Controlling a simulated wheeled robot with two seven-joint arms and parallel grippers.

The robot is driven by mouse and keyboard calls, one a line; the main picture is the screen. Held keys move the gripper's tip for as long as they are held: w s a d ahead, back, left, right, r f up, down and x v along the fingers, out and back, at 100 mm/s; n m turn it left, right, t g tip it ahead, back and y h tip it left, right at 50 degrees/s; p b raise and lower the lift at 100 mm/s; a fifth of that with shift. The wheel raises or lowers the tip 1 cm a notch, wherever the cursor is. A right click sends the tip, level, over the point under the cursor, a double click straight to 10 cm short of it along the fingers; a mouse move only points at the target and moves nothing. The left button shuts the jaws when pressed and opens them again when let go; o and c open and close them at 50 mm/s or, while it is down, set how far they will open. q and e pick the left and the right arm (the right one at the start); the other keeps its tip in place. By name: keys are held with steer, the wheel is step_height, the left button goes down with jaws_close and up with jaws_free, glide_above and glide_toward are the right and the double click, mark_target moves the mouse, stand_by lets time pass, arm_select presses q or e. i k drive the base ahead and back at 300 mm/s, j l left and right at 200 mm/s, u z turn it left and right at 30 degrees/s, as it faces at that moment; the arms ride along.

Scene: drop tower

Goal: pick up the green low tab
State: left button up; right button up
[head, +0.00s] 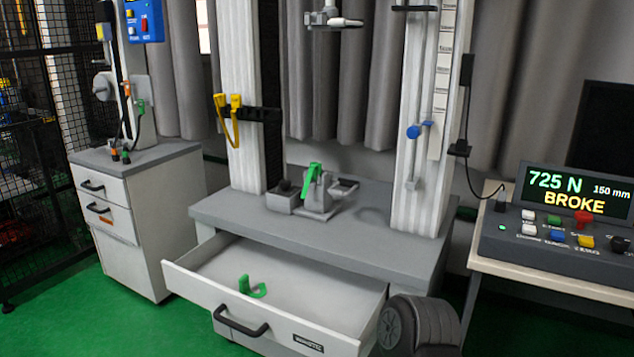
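A small green piece (252,287) lies in the open drawer (275,285) of the grey bench, near the drawer's front. It has a curved flat part and a short upright tab at its left end. Another green piece (311,178) is tilted upright at the grey fixture (318,196) on the bench top, between the two white columns. I cannot tell from its look whether it is clamped there.
The drawer is pulled out, with a dark handle (241,322) on its front. A control box (560,225) at the right reads 725 N, 150 mm, BROKE. A white cabinet (140,215) stands at the left. Yellow clips (229,110) hang on the left column.

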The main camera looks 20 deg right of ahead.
mark_target(318, 165)
steer(key=z, duration=1.15)
steer(key=i+j+z, duration=0.1)
steer(key=j+z, duration=1.2)
steer(key=j, duration=0.45)
steer(key=k+j+z, duration=0.15)
steer(key=j, duration=0.3)
steer(key=k+j, duration=0.1)
steer(key=j, duration=0.35)
